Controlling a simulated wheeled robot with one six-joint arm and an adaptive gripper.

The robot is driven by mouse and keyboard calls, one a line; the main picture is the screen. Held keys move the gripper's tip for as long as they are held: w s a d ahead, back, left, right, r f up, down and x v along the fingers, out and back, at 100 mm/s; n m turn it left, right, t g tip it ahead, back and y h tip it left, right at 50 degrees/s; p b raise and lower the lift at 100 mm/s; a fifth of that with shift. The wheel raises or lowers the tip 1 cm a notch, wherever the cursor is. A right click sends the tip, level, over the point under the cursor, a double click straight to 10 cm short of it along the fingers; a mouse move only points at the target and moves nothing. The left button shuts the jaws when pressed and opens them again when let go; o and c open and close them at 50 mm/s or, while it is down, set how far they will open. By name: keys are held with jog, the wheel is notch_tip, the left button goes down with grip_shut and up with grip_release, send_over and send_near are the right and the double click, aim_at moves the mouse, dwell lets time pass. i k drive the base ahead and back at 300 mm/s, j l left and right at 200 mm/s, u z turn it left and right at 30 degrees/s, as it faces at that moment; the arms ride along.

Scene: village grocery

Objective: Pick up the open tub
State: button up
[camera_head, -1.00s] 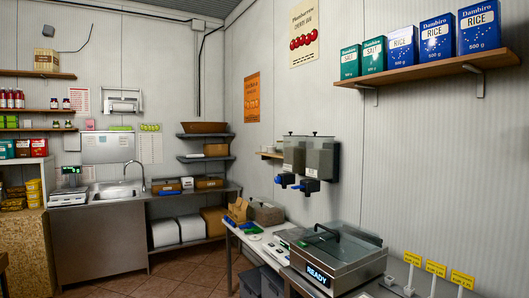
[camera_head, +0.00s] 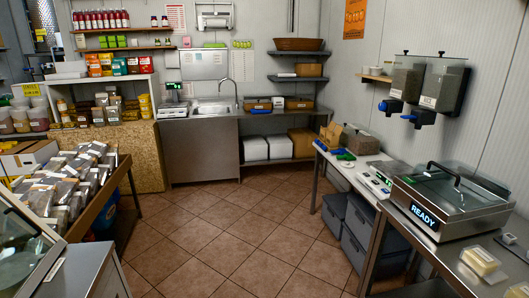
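A small clear tub with pale yellow contents (camera_head: 481,262) stands on the metal counter at the lower right, in front of the machine with the READY display. A second pale yellow tub (camera_head: 518,289) is partly cut off by the lower right corner. I cannot tell at this size which of them is open. More tubs (camera_head: 22,117) stand on a shelf at the left, too small to tell whether they have lids. My gripper is not in view.
The READY machine (camera_head: 450,203) has a clear lid and fills much of the right counter (camera_head: 420,243). A bench with packed bags (camera_head: 75,180) stands at the left. Grey bins (camera_head: 362,235) sit under the white table. The tiled floor (camera_head: 230,225) between is clear.

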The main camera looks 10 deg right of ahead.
aim_at(366, 71)
jog(key=i+u, duration=0.25)
jog(key=i, duration=3.2)
jog(key=i+j+z, duration=0.1)
jog(key=i, duration=0.5)
jog(key=i+j+z, duration=0.15)
jog(key=i, duration=0.4)
jog(key=i+j+z, duration=0.1)
jog(key=i, duration=0.5)
jog(key=i+j+z, duration=0.2)
jog(key=i+z, duration=0.2)
jog(key=i+j+z, duration=0.95)
jog(key=j+z, duration=0.3)
jog(key=i+l, duration=0.05)
jog(key=l, duration=0.05)
